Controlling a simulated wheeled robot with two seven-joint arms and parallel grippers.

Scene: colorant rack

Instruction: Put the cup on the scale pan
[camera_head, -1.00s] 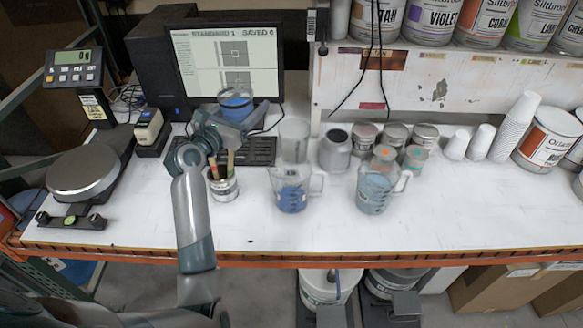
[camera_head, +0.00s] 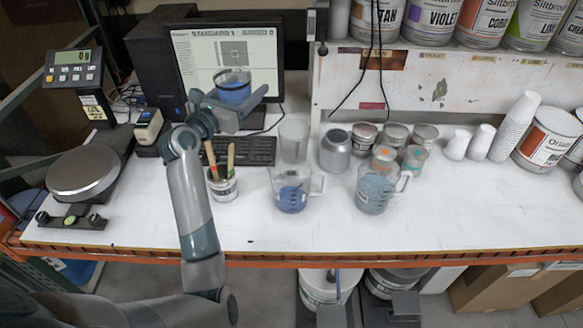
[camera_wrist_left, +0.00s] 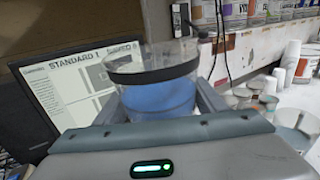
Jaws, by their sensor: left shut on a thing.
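The cup, a clear cup with a dark band and blue contents, is held in the air in front of the monitor; it shows in the head view (camera_head: 233,88) and the left wrist view (camera_wrist_left: 157,82). My left gripper (camera_head: 236,100) is shut on the cup, with a finger on each side of it in the left wrist view. The cup looks about upright. The scale pan (camera_head: 84,174) is a round grey metal disc at the left of the table, with nothing on it. The cup is above and to the right of the pan. My right gripper is not in view.
The scale display (camera_head: 74,68) stands behind the pan on a post. A brush pot (camera_head: 222,186), two measuring jugs (camera_head: 292,190) (camera_head: 375,188) and several cans stand on the table (camera_head: 460,215). The keyboard (camera_head: 248,151) lies below the monitor (camera_head: 228,50). The table's front strip is clear.

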